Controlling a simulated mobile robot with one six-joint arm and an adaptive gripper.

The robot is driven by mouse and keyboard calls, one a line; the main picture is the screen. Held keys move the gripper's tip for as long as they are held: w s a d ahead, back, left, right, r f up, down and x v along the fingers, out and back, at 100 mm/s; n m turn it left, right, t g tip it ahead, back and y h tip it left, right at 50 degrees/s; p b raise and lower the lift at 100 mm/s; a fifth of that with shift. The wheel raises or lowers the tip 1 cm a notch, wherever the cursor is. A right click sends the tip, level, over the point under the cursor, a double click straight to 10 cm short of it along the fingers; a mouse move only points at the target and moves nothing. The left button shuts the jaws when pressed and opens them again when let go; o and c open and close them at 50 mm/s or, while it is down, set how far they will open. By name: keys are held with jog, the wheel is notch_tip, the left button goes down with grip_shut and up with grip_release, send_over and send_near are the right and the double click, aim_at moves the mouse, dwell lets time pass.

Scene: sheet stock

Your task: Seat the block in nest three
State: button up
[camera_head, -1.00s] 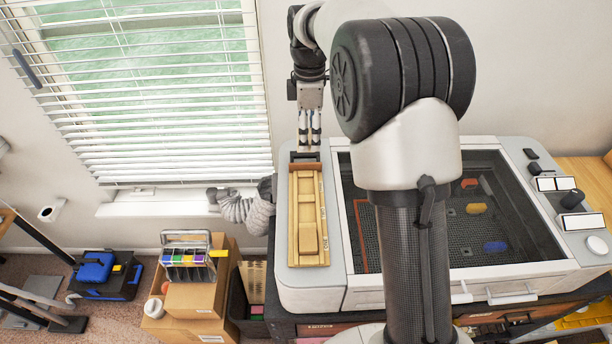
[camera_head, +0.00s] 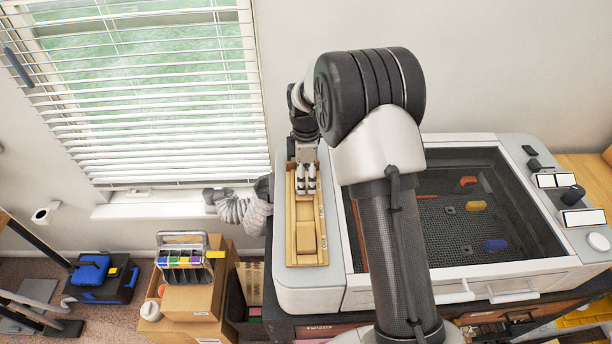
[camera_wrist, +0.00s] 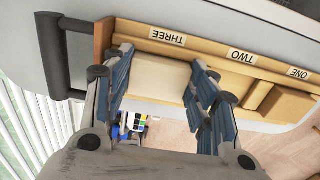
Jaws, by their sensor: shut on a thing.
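A long wooden tray (camera_head: 291,215) with nests labelled ONE, TWO and THREE lies on the left edge of the white machine; its labelled rail (camera_wrist: 212,52) shows in the wrist view. My gripper (camera_head: 306,188) is at the tray's far end. In the wrist view, my gripper (camera_wrist: 160,82) is shut on a pale wooden block (camera_wrist: 158,76), with a blue-padded finger on each side. The block is at the nest beside the label THREE. Its underside is hidden, so I cannot tell whether it rests on the nest floor.
Another wooden block (camera_head: 306,237) sits at the tray's near end, beside label ONE in the wrist view (camera_wrist: 286,104). Nest two looks empty. A dark handle (camera_wrist: 53,55) stands beyond the THREE end. The machine's mesh bed (camera_head: 450,240) lies right of the tray.

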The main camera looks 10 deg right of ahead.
jog(key=shift+f, duration=0.15)
jog(key=o, duration=0.7)
